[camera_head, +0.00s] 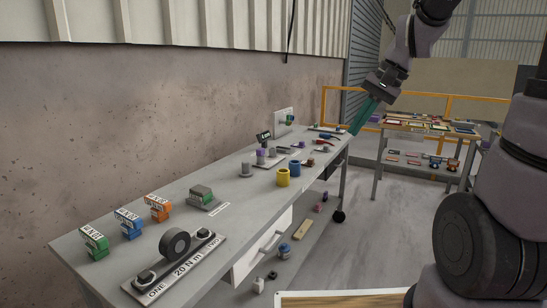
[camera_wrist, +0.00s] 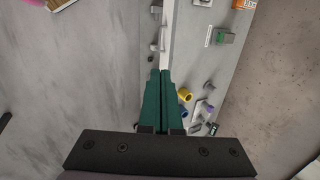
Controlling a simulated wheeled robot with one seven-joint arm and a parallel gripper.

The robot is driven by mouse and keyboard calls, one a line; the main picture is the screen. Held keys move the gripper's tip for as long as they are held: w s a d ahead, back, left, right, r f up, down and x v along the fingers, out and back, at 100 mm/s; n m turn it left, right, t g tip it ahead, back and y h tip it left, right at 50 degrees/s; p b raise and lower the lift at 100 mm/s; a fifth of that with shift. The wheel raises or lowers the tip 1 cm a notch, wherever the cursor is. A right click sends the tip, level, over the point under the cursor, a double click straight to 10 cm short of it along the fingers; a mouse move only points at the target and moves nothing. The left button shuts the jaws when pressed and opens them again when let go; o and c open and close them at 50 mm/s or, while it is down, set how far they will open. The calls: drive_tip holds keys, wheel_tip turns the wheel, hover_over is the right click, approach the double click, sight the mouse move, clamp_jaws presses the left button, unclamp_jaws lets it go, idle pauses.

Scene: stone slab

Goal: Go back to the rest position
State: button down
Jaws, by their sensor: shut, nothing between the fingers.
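My gripper (camera_head: 357,127) shows in the head view above the far right end of the workbench, at the end of my raised arm. Its long green fingers point down and to the left. In the wrist view my gripper (camera_wrist: 161,74) has its two green fingers side by side, shut with nothing between them. Below the fingers lie the bench edge and the floor. It holds and touches no object that I can see.
A second table (camera_head: 425,128) stands behind at right. Grey floor (camera_head: 375,240) between is mostly clear. A drawer (camera_head: 262,247) fronts the bench.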

drive_tip(key=s+d+r+n+t+h, duration=0.1)
drive_tip(key=s+d+r+t, duration=0.1)
drive_tip(key=s, duration=0.4)
drive_tip(key=s+d+r+n+t+h, duration=0.1)
drive_tip(key=s+d+r+t, duration=0.1)
drive_tip(key=s+r, duration=0.3)
drive_tip(key=shift+s+r+t+h, duration=0.2)
drive_tip(key=shift+s+t+h, duration=0.2)
drive_tip(key=shift+t, duration=0.1)
drive_tip(key=shift+d, duration=0.1)
